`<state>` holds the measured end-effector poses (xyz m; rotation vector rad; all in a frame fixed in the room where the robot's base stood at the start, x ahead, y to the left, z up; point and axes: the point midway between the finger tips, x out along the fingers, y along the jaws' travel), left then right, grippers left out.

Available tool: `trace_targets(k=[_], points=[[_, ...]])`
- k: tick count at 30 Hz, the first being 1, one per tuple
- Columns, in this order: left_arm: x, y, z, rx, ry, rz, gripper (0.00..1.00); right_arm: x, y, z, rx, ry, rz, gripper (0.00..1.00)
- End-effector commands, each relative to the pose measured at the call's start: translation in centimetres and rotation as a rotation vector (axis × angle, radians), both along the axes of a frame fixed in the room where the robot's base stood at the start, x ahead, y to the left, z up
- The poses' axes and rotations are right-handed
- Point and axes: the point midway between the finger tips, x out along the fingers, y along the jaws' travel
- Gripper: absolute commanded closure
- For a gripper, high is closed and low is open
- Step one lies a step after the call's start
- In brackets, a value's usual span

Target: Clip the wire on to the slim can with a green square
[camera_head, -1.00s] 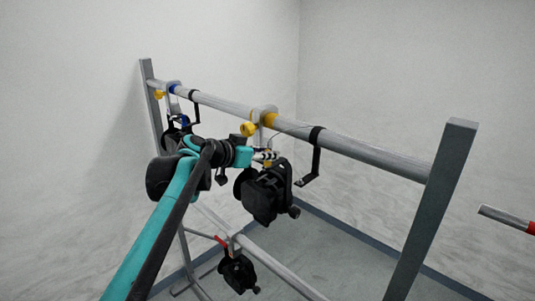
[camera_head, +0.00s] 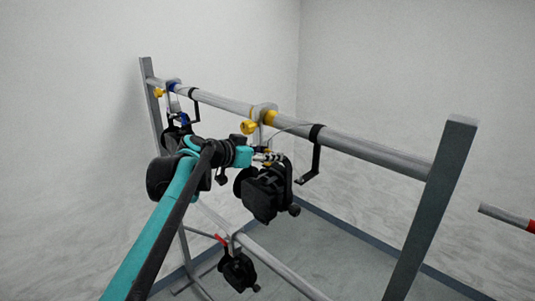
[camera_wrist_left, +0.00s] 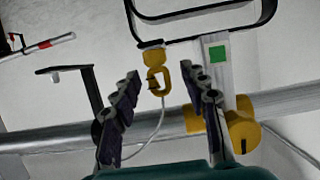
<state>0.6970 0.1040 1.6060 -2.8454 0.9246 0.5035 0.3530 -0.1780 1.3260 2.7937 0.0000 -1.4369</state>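A green square (camera_wrist_left: 218,52) marks the grey hook (camera_wrist_left: 216,75) of a yellow clamp (camera_wrist_left: 238,125) on the upper pipe. In the head view the black can (camera_head: 265,192) hangs below that yellow clamp (camera_head: 250,127). A yellow clip (camera_wrist_left: 157,78) on a thin pale wire (camera_wrist_left: 150,142) is between my left gripper's fingers (camera_wrist_left: 160,92), with gaps on both sides. Its top meets a yellow piece below the can's black loop (camera_wrist_left: 202,22); whether it is hooked on I cannot tell. My left gripper (camera_head: 267,156) is open beside the can. My right gripper is out of view.
The long upper pipe (camera_head: 375,152) runs between two grey posts. A black bracket (camera_head: 312,160) hangs right of the can. Another can (camera_head: 178,135) hangs at left and one (camera_head: 238,272) on a lower pipe. A red-banded bar (camera_head: 507,217) juts in at right.

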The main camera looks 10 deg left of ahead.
Motion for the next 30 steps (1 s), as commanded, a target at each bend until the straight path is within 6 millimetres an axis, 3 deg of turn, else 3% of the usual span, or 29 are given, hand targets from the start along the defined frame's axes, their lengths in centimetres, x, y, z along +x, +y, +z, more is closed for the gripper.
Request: trace_targets(k=[7, 21, 30], points=[[-0.6, 0.5, 0.3, 0.000, 0.000, 0.001, 0.56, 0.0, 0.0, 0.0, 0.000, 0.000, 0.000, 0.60], [-7.7, 5.7, 3.4, 0.001, 0.001, 0.003, 0.56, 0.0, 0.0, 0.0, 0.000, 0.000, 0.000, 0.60], [-9.2, 6.6, 4.1, 0.000, 0.000, 0.000, 0.56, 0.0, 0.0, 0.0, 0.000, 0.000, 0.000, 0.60]])
